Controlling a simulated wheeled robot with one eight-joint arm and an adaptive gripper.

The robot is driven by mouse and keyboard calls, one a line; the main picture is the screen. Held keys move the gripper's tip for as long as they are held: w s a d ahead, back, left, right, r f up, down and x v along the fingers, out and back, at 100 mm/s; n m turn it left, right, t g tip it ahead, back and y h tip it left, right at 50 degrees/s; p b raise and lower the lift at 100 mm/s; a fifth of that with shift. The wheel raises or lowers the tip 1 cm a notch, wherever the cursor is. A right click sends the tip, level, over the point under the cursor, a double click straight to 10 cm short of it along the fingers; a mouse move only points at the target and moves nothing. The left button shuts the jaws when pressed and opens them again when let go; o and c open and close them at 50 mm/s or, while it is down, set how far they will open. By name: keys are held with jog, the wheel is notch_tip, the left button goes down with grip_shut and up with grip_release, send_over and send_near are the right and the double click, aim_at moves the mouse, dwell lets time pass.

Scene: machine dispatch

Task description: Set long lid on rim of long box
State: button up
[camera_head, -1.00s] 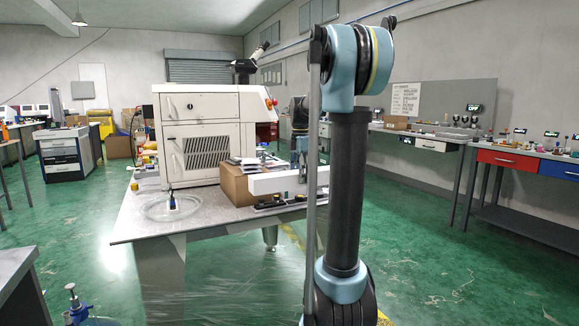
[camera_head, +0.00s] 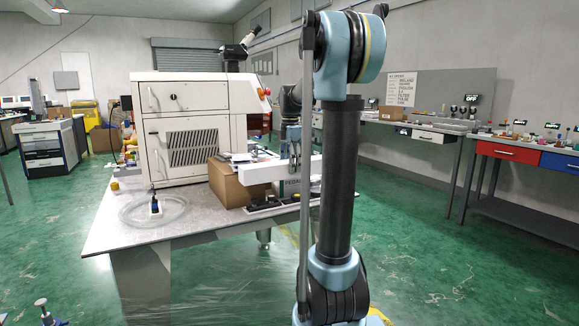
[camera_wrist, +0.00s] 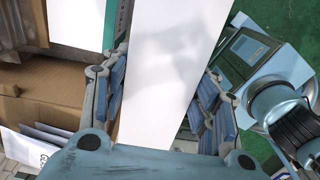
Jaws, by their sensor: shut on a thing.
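My gripper (camera_head: 293,153) is shut on a long white lid (camera_head: 262,173). The lid is held roughly level above the table, in front of and to the right of the upper part of a brown cardboard box. In the wrist view the lid (camera_wrist: 165,75) runs lengthwise between the two blue-padded fingers (camera_wrist: 160,100) and hides much of what lies below. I cannot tell for certain which thing is the long box; brown cardboard (camera_wrist: 55,82) shows left of the lid in the wrist view.
The cardboard box (camera_head: 232,189) stands on the grey table (camera_head: 190,232) beside a white machine cabinet (camera_head: 190,125). A round clear dish (camera_head: 135,210) sits near the table's front left. Dark items (camera_head: 262,205) lie at the front edge. Wall benches stand at right, with open green floor before them.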

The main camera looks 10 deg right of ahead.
jog(key=shift+d+f, duration=0.1)
jog(key=shift+f, duration=2.4)
jog(key=shift+s+f, duration=0.1)
jog(key=shift+f, duration=0.05)
jog(key=shift+f, duration=3.2)
jog(key=o, duration=1.1)
jog(key=shift+o, duration=0.2)
